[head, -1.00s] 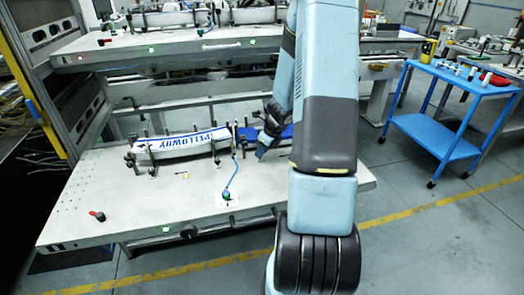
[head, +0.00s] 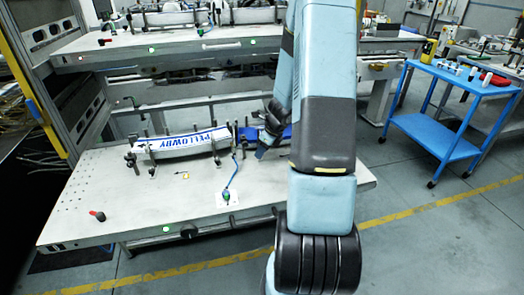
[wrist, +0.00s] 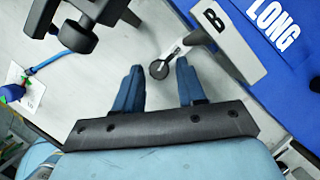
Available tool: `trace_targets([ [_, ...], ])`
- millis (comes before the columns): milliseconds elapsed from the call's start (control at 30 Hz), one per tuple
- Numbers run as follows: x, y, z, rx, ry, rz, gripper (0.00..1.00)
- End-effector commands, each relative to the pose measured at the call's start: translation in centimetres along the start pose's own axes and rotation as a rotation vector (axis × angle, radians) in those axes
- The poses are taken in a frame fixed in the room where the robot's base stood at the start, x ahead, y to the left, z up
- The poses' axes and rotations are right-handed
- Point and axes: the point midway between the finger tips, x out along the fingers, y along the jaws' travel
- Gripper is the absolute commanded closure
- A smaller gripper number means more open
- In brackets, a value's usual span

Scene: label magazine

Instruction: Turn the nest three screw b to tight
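My gripper (wrist: 159,66) is open in the wrist view, its two blue fingers apart. A dark round knob (wrist: 160,70) with a pale strip beside it shows between the fingertips, with a gap on each side; I cannot tell whether it is the screw. Close by on the right is a grey plate marked "B" (wrist: 232,45), against a blue panel lettered "LONG" (wrist: 268,32). No nest number is readable.
A white piece lettered "PELLOWBY" (head: 178,144) lies in clamps left of my gripper on the lower bench (head: 120,205). A black clamp (wrist: 80,30) stands left of my fingers. A blue cable (head: 233,178) runs to a green-topped item. The bench front is mostly clear.

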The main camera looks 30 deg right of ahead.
Motion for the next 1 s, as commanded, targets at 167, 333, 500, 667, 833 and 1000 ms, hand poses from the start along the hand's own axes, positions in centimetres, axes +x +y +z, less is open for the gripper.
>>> trace_targets([
  [167, 0.0, 0.0, 0.0, 0.000, 0.000, 0.000, 0.50],
  [333, 0.0, 0.0, 0.0, 0.000, 0.000, 0.001, 0.50],
  [500, -1.0, 0.0, 0.1, -0.003, -0.001, -0.001, 0.50],
  [667, -3.1, 0.0, 0.1, -0.003, -0.001, -0.002, 0.50],
  [833, -5.9, 0.0, 0.1, -0.003, -0.001, -0.003, 0.50],
  [1000, -8.8, 0.0, 0.1, -0.002, -0.002, -0.003, 0.50],
])
